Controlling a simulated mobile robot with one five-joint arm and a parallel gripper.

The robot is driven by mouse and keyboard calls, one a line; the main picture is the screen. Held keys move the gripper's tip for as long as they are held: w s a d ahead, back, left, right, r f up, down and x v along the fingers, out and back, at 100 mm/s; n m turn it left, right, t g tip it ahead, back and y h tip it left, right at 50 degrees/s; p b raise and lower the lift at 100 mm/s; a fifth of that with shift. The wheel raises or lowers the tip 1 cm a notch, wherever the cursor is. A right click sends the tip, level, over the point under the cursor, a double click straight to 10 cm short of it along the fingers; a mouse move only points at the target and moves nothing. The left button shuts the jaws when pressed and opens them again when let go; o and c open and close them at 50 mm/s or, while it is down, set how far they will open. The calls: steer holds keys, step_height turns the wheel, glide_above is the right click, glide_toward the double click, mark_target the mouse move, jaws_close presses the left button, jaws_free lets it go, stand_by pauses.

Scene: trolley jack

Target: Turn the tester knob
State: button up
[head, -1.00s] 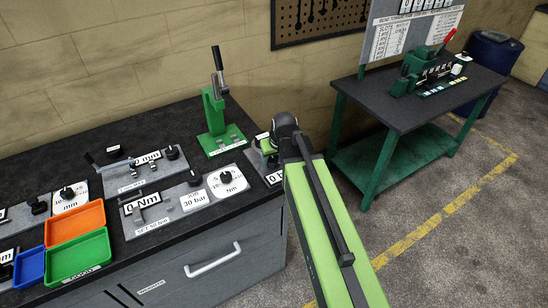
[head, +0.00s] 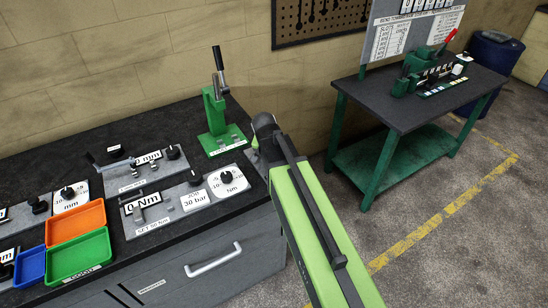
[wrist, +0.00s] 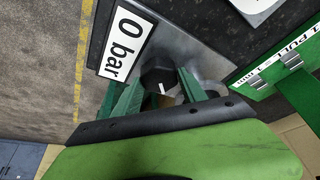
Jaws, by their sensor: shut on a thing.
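The tester is a grey metal plate with a white "0 bar" label (wrist: 122,39) in the wrist view. Its black knob (wrist: 157,71) bears a short white mark. My gripper (wrist: 158,88) has its green fingers on either side of the knob and is shut on it. Part of the knob's lower side is hidden by the fingers. In the head view my green arm reaches to the right end of the bench and covers the tester, knob and fingers.
A green lever press (head: 218,125) stands just behind and left of my arm. A grey gauge plate reading "0 Nm" (head: 142,203) and orange (head: 77,222), green (head: 80,256) and blue (head: 31,267) trays lie further left. A green table (head: 410,105) stands right; floor between is clear.

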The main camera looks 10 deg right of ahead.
stand_by(0.4)
steer(key=o, duration=1.4)
steer(key=shift+c, duration=0.2)
steer(key=shift+r, duration=0.1)
steer(key=p+v, duration=1.6)
steer(key=v, duration=0.1)
steer(key=shift+a, duration=0.1)
